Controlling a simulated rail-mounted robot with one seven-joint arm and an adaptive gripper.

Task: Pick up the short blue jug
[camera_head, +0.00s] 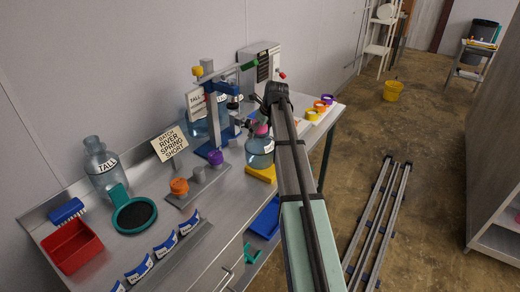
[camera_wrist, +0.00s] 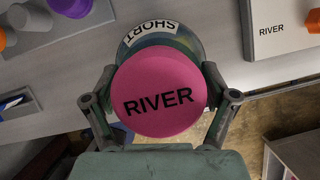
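The short blue jug (camera_head: 259,155) is clear bluish glass with a pink cap (camera_head: 262,131). It stands upright at or on a yellow block (camera_head: 264,174) near the bench's front edge. In the wrist view the pink cap (camera_wrist: 160,95) reads RIVER, and a SHORT label (camera_wrist: 150,29) shows on the jug behind it. My gripper (camera_wrist: 158,82) has its fingers spread, one on each side of the cap. I cannot tell whether they touch the jug. My arm hides part of the jug's right side in the head view.
A TALL jug (camera_head: 103,166) stands at the bench's left. A blue stand (camera_head: 213,120) rises close behind the short jug. Orange and purple caps (camera_head: 215,158) sit to its left. A sign (camera_head: 169,145) reads BATCH, RIVER, SPRING, SHORT. A red bin (camera_head: 72,247) is front left.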

